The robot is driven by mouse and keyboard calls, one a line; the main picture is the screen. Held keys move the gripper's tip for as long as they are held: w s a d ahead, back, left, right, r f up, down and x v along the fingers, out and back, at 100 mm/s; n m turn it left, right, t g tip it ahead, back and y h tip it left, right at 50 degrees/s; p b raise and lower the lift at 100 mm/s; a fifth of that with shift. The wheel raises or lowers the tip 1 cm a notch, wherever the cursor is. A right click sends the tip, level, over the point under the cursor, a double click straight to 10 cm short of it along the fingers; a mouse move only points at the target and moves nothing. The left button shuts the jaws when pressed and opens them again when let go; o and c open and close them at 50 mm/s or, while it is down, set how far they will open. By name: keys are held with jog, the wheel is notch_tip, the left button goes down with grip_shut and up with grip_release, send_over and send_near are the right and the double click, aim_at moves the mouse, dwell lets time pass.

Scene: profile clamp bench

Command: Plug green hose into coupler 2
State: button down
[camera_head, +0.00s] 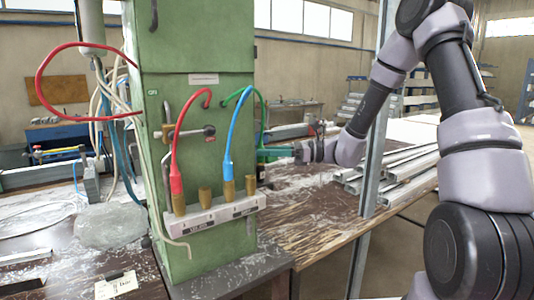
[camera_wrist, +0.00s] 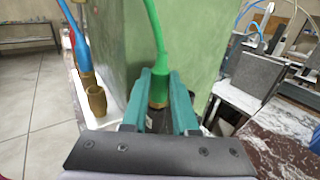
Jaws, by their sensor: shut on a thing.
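My gripper (camera_head: 276,153) is to the right of the green cabinet's front, above and beyond the coupler rail's right end. In the wrist view its teal fingers (camera_wrist: 160,92) are shut on the green hose (camera_wrist: 156,40) near its brass end, which points down. The green hose (camera_head: 262,105) arches from the cabinet behind the blue hose. The white rail (camera_head: 215,217) carries several brass couplers. The second from left (camera_head: 204,195) and the rightmost (camera_head: 251,185) are empty; the rightmost also shows in the wrist view (camera_wrist: 96,101), left of my fingers. The rail's numbers are unreadable.
The red hose (camera_head: 175,170) stands in the leftmost coupler and the blue hose (camera_head: 229,160) in the third. A lever handle (camera_head: 190,133) sticks out from the cabinet (camera_head: 180,90). Metal profiles (camera_head: 390,165) lie on the right bench beside a metal post (camera_head: 374,150).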

jog(key=shift+r, duration=0.65)
jog(key=shift+r, duration=1.15)
jog(key=shift+s+d, duration=0.1)
dwell(0.4)
jog(key=s+d, duration=0.8)
jog(key=s, duration=0.4)
dwell(1.8)
jog(key=shift+a, duration=0.15)
